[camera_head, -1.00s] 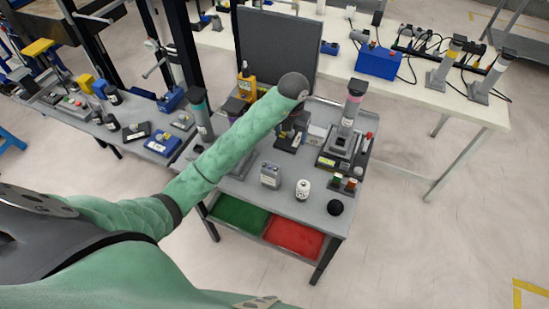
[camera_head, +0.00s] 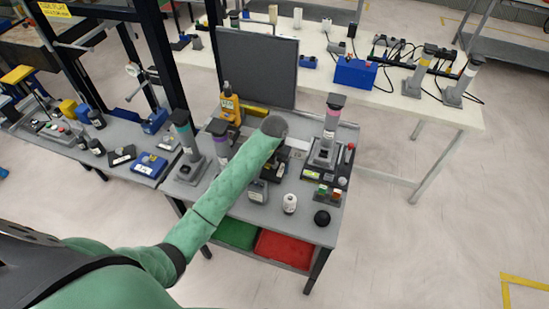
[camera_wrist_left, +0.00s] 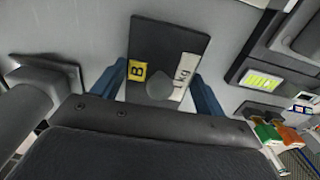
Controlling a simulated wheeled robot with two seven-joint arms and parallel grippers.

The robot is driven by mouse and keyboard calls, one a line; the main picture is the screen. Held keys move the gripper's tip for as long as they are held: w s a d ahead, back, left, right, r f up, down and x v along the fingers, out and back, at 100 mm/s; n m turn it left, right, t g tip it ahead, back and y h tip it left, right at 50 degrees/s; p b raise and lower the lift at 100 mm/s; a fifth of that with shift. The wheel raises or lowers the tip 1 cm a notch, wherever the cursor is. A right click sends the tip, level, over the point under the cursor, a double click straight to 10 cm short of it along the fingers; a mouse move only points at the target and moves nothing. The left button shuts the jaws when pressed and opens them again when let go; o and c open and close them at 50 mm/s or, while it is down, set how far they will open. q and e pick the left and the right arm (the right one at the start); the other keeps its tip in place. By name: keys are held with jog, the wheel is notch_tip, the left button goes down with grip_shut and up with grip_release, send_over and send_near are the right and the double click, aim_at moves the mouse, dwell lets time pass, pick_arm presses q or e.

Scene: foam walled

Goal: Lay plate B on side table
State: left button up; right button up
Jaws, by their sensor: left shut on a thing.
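Plate B (camera_wrist_left: 170,50) is a dark, flat plate with a yellow "B" label, a white label ending in "kg" and a round grey knob. It shows in the left wrist view between the two blue fingers of my left gripper (camera_wrist_left: 160,88), which is shut on it. A grey bench top shows behind the plate; I cannot tell the gap. In the head view my forearm hides this gripper over the middle of the grey bench (camera_head: 305,225). A second grey table (camera_head: 125,140) adjoins on the left; no label shows which is the side table. My right gripper is out of view.
Stands with teal (camera_head: 186,135), purple (camera_head: 220,148) and pink (camera_head: 328,135) tops rise from the bench. A white bottle (camera_head: 290,203) and a black ball (camera_head: 321,217) stand near its front. A dark panel (camera_head: 257,65) stands behind. Open floor lies right.

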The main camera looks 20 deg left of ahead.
pick_arm(q)
jog(key=shift+f, duration=0.55)
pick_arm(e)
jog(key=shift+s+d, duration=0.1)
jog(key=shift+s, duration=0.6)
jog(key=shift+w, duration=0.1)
pick_arm(q)
jog(key=o, duration=1.8)
jog(key=shift+f, duration=0.1)
jog(key=shift+c, duration=0.2)
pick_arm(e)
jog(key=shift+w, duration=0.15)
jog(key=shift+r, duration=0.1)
